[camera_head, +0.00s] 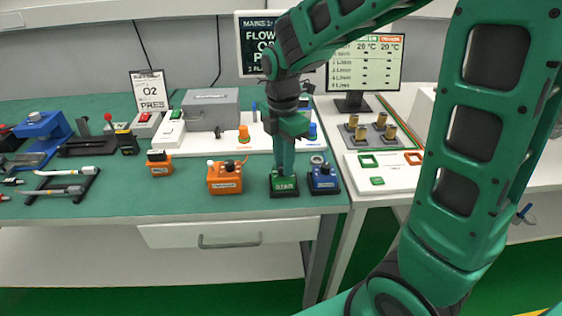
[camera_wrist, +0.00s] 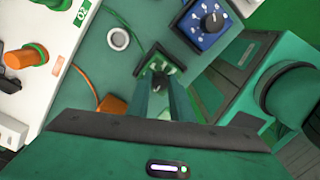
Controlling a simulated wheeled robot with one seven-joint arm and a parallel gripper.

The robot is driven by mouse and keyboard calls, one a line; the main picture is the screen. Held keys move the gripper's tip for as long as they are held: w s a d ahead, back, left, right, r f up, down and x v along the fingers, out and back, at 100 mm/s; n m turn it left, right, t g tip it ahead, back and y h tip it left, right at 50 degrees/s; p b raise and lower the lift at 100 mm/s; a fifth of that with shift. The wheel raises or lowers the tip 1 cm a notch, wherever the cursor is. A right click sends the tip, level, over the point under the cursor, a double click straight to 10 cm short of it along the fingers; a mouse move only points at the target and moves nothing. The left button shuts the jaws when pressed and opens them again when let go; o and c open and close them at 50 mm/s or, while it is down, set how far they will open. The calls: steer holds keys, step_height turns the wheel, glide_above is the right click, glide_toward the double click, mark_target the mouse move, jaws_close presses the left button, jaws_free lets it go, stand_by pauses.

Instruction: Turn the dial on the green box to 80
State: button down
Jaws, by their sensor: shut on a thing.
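The green box (camera_head: 285,187) stands near the front edge of the green table, between an orange box and a blue box. My gripper (camera_head: 284,171) points straight down onto its top, and its fingers cover the dial in the head view. In the wrist view the green box (camera_wrist: 155,62) shows beyond my fingertips (camera_wrist: 161,84). The fingers are shut on the dark dial (camera_wrist: 159,79), of which only a small part shows. Pale marks on the box face are partly visible, but I cannot read the dial's setting.
The blue box (camera_head: 323,179) with its own dial stands close on the right. The orange box (camera_head: 225,180) stands on the left, with a smaller orange box (camera_head: 159,164) farther left. A grey case (camera_head: 211,108) and a white panel lie behind. Screens stand at the back.

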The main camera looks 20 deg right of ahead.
steer(key=m, duration=0.3)
steer(key=shift+d+m, duration=0.1)
steer(key=shift+m, duration=0.3)
steer(key=m, duration=0.4)
steer(key=shift+m, duration=0.3)
steer(key=m, duration=0.4)
steer(key=shift+s, duration=0.1)
steer(key=m, duration=0.9)
steer(key=shift+s, duration=0.1)
steer(key=m, duration=0.5)
steer(key=shift+t, duration=0.3)
steer(key=m, duration=0.4)
steer(key=shift+a, duration=0.2)
steer(key=m, duration=0.4)
steer(key=shift+m, duration=0.3)
